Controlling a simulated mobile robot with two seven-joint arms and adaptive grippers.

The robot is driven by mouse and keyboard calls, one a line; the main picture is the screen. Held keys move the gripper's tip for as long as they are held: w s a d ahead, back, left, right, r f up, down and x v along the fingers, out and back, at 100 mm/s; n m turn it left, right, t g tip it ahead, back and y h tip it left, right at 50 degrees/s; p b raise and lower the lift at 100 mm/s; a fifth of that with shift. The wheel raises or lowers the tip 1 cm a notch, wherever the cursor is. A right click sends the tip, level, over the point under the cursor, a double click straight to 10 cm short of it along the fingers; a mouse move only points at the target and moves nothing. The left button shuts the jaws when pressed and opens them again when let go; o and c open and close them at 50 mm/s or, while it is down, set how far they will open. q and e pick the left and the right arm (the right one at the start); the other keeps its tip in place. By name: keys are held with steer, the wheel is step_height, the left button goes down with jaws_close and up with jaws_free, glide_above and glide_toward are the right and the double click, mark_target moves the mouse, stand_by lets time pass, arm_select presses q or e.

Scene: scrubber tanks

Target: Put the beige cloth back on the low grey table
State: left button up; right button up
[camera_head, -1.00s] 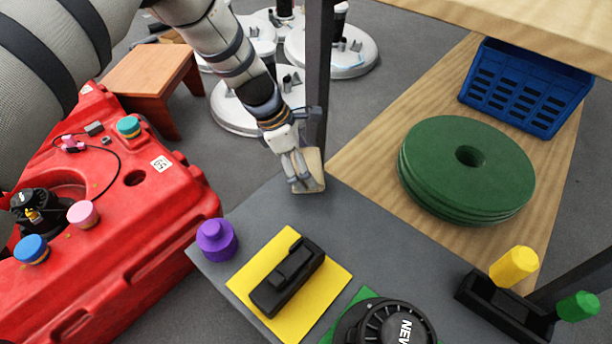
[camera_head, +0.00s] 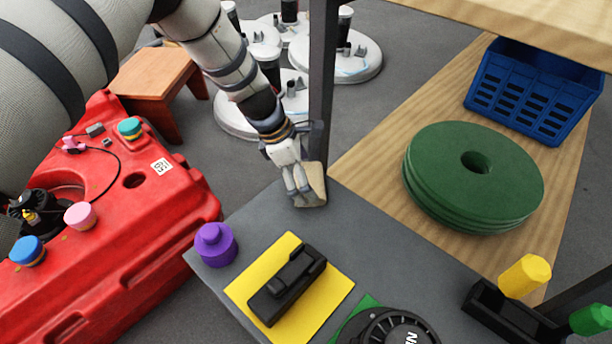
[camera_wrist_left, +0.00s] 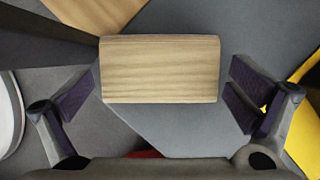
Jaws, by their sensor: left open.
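The beige cloth (camera_head: 316,184) looks like a flat wood-grained block. It is at the far left corner of the low grey table (camera_head: 375,235), beside the dark post. My left gripper (camera_head: 303,190) is over that corner, against the near side of the cloth in the head view. In the left wrist view the cloth (camera_wrist_left: 160,69) lies between the spread fingers of my left gripper (camera_wrist_left: 160,100), with a gap on both sides. The gripper is open. I cannot tell whether the cloth rests fully on the table. My right gripper is not in view.
On the grey table are a purple knob (camera_head: 215,244), a black tool on a yellow mat (camera_head: 245,292) and a round black part (camera_head: 392,330). A dark post (camera_head: 322,90) stands close to my arm. A red tank (camera_head: 180,205) is left; green discs (camera_head: 440,160) are right.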

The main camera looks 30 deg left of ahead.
arm_select(q)
steer(key=p+v, duration=0.4)
steer(key=v, duration=0.7)
steer(key=shift+r, duration=0.25)
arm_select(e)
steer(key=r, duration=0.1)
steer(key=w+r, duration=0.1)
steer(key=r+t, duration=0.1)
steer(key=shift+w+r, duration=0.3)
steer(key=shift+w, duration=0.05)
arm_select(q)
steer(key=shift+s, duration=0.15)
